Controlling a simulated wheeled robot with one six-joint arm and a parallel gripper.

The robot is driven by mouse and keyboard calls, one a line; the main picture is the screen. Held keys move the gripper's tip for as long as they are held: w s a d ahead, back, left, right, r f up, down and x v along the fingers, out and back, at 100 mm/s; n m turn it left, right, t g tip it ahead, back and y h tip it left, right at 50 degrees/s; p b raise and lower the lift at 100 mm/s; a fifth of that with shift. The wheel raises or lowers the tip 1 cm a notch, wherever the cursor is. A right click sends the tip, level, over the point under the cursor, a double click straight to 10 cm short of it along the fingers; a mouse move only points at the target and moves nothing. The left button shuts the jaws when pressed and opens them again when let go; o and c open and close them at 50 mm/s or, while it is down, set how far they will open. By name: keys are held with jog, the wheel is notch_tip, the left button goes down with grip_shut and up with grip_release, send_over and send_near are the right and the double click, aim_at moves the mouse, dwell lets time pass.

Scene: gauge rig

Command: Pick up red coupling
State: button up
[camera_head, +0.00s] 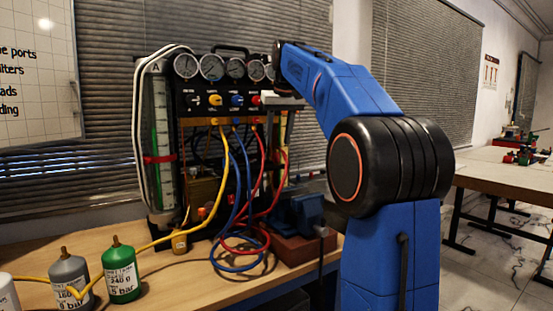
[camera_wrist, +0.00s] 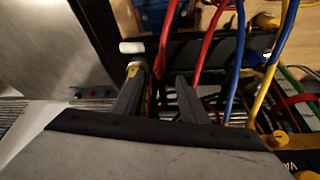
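The red coupling (camera_head: 256,100) is a small red fitting at the right end of the row of yellow, blue and red fittings on the black gauge rig (camera_head: 195,110). In the head view my gripper is mostly hidden at the rig's right end, close to the red fitting. In the wrist view my gripper (camera_wrist: 158,88) has two dark fingers spread apart. A red hose (camera_wrist: 167,38) runs down toward the gap between them. A second red hose (camera_wrist: 210,45) passes right of the right finger. I cannot make out the coupling itself in the wrist view.
Blue hoses (camera_wrist: 234,60) and yellow hoses (camera_wrist: 272,75) hang right of the fingers. A brass-coloured part (camera_wrist: 137,68) stands by the left finger. On the wooden bench (camera_head: 185,290) stand a green cylinder (camera_head: 121,275) and a grey cylinder (camera_head: 70,283). Loose hoses lie across the bench.

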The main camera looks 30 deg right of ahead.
aim_at(277, 150)
jog(key=shift+x, duration=3.5)
jog(key=shift+s, duration=0.15)
grip_shut()
